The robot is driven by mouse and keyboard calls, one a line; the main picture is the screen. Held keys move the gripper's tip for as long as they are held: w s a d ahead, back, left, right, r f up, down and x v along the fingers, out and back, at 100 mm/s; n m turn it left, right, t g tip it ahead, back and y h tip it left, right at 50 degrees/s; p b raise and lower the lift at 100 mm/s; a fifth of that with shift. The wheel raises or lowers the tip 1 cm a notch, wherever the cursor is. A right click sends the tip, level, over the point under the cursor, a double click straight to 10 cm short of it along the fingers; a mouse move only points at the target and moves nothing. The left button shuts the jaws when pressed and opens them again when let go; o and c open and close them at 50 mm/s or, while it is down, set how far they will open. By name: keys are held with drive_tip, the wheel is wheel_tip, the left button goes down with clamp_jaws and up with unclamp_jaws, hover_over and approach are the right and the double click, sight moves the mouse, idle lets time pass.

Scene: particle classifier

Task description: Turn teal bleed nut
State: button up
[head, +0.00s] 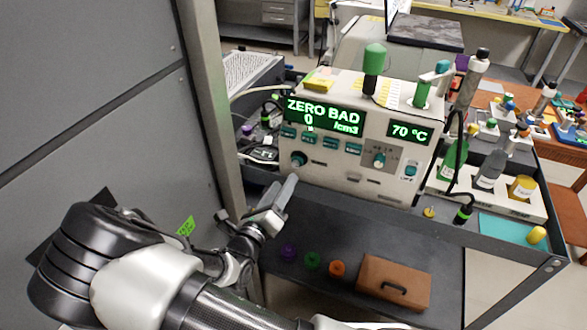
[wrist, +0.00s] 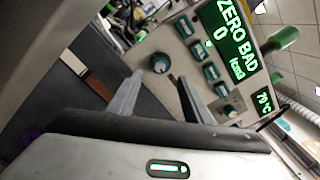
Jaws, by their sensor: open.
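A round teal knob (head: 298,159) sits at the lower left of the white instrument's front panel (head: 340,182); no label naming the bleed nut is readable. It also shows in the wrist view (wrist: 159,62), beyond my fingertips and between their directions. Another round teal knob (head: 379,160) is right of centre, and a teal part (head: 410,170) is at the panel's right. My gripper (head: 283,192) is open and empty, below and slightly left of the left knob, apart from it. Its two fingers show in the wrist view (wrist: 160,88).
The display (head: 325,115) reads "ZERO BAD 0 /cm3", the other (head: 410,132) "70 °C". Teal buttons (head: 330,142) line the panel. A grey post (head: 218,100) stands close at left. Purple, green and orange caps and a brown case (head: 393,283) lie on the shelf below. Bottles stand right.

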sight(295, 165)
drive_tip(key=x, duration=0.8)
drive_tip(key=shift+w, duration=0.15)
drive_tip(key=shift+c, duration=0.2)
drive_tip(key=c, duration=1)
